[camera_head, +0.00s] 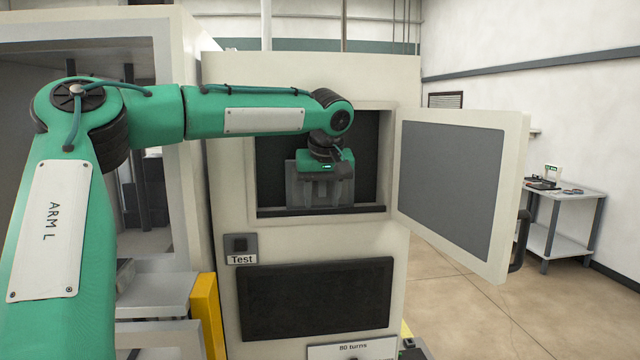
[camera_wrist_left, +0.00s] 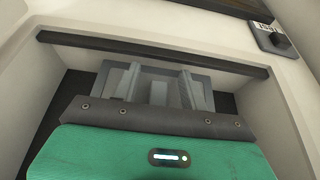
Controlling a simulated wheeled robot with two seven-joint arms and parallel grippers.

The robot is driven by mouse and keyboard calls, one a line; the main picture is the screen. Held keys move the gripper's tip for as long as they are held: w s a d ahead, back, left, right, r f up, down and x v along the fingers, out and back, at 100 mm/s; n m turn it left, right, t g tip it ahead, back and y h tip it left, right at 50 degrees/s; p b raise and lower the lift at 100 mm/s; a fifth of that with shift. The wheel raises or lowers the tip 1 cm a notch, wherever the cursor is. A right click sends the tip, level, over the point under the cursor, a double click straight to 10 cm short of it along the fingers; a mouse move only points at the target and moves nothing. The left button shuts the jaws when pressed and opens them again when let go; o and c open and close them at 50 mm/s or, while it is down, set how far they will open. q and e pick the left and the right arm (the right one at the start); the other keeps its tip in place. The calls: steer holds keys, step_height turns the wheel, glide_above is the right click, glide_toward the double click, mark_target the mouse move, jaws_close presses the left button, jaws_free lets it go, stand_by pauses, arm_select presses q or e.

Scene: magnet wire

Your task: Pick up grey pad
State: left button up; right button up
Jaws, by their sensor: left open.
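My left gripper (camera_head: 320,188) is inside the open bay of the beige machine, with its fingers pointing down. In the left wrist view its two fingers (camera_wrist_left: 158,82) stand apart. A flat grey piece (camera_wrist_left: 204,82), which looks like the grey pad, shows behind and beside the fingers. The gripper body and fingers hide part of it. In the head view grey surfaces show below the green gripper body, but pad and fingers are hard to tell apart there. I cannot tell whether the fingers touch the pad. My right gripper is not in view.
The bay has a dark sill (camera_head: 322,211) along its front and close side walls. Its door (camera_head: 455,190) stands open to the right. A Test button box (camera_head: 240,248) and a dark panel (camera_head: 318,300) lie below. A side table (camera_head: 565,190) stands far right.

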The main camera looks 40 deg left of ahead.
arm_select(q)
steer(key=shift+s+d+r, duration=0.1)
steer(key=c, duration=0.7)
jaws_close()
